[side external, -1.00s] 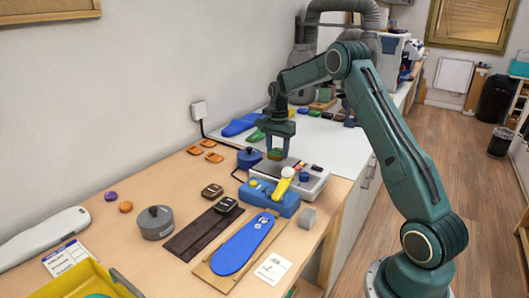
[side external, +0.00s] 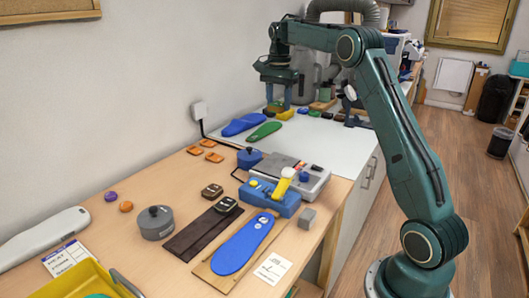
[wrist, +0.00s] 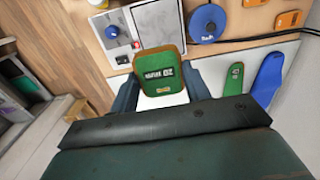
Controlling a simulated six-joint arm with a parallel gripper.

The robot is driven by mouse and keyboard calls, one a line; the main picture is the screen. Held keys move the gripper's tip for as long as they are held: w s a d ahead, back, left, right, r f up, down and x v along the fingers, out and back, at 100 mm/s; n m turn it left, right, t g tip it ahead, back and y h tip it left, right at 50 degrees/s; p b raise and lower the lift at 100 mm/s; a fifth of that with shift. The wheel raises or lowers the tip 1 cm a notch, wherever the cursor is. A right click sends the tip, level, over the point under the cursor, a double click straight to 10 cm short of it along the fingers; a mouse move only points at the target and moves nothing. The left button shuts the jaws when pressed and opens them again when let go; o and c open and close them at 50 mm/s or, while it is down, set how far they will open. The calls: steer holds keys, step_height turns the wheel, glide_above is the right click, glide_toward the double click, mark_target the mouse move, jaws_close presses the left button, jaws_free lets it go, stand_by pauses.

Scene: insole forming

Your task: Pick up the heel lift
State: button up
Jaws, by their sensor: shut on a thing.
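The heel lift (wrist: 160,72) is a green block with a tan edge and a dark printed label on its face. My gripper (wrist: 160,92) is shut on it, with one blue finger on each side in the wrist view. In the side view my gripper (side external: 279,102) is raised above the white surface, with the heel lift (side external: 276,107) low between the fingers. The finger contact is too small to make out there.
A green insole (side external: 265,132) and a blue insole (side external: 244,124) lie on the white worktop. A grey scale-like device (side external: 315,182), a blue fixture (side external: 262,195), a round grey pot (side external: 155,222) and a blue round pot (wrist: 207,22) stand nearer. Orange pieces (side external: 207,143) lie by the wall.

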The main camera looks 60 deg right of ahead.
steer(key=shift+r, duration=0.25)
steer(key=shift+a, duration=0.2)
stand_by(0.4)
steer(key=shift+a+f, duration=0.1)
steer(key=shift+a, duration=0.1)
steer(key=s+a+f, duration=0.2)
steer(key=a+f, duration=0.2)
steer(key=a, duration=0.9)
glide_above(261, 222)
step_height(261, 222, down, 5)
steer(key=shift+f, duration=0.15)
steer(key=shift+f, duration=6.4)
steer(key=shift+f, duration=0.25)
